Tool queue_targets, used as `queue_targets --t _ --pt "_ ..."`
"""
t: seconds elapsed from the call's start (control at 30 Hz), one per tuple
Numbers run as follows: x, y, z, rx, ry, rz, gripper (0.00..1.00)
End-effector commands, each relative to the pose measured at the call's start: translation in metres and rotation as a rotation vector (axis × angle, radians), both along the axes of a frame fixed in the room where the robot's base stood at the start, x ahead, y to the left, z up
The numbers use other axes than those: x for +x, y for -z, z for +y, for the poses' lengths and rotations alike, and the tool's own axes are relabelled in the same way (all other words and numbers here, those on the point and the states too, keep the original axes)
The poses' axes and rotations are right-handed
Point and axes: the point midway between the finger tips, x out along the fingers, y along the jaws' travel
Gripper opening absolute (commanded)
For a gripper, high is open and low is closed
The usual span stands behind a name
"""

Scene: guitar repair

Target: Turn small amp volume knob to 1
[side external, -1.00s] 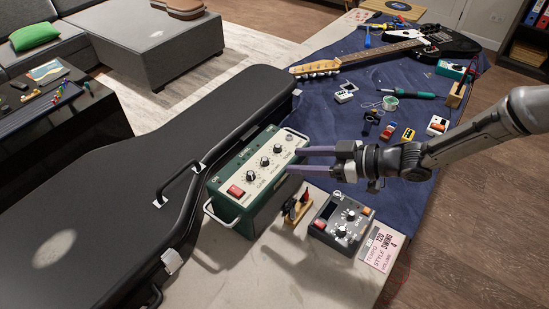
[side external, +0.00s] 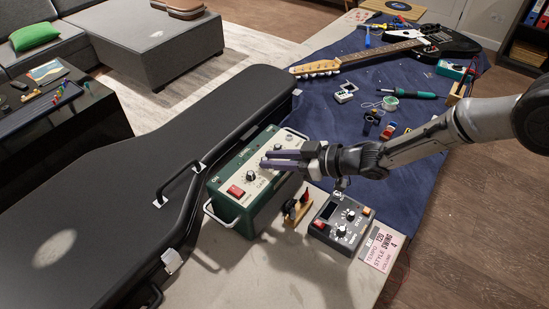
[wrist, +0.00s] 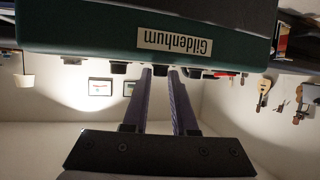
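The small green amp (side external: 245,212) stands on the worktop with a pale panel, a red switch (side external: 236,190) and a row of dark knobs. It fills the top of the wrist view (wrist: 90,42), where its "Gildenhum" label reads upside down. One knob (side external: 250,176) shows near the switch; another (side external: 276,147) shows beyond my fingers. My gripper (side external: 264,158) reaches over the panel, its two purple fingers apart. In the wrist view, the fingertips (wrist: 159,72) are on either side of a middle knob. Contact with it cannot be made out. The knob lettering is too small to read.
A black guitar case (side external: 110,200) lies close to the amp's left. A grey pedal (side external: 342,220), a small stand with red and black clips (side external: 296,208) and a tempo card (side external: 383,248) lie to the right. Small tools and a guitar (side external: 400,48) lie behind on blue cloth.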

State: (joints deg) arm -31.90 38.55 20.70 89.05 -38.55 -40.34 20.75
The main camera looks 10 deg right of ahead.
Motion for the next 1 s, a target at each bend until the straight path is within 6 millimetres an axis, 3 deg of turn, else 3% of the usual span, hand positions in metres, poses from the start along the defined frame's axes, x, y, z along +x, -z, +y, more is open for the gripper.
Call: queue_targets --t 0.03,0.13,0.57,1.0 --pt "-0.0001 0.0001 -0.0001 0.000 0.000 0.000 0.15" --pt "-0.0001 0.0000 -0.0002 0.000 0.000 0.000 0.00" --pt "0.0008 0.0000 -0.0008 0.000 -0.025 0.000 0.00" --pt "0.0071 0.0011 -0.0042 -0.001 -0.249 0.000 0.00"
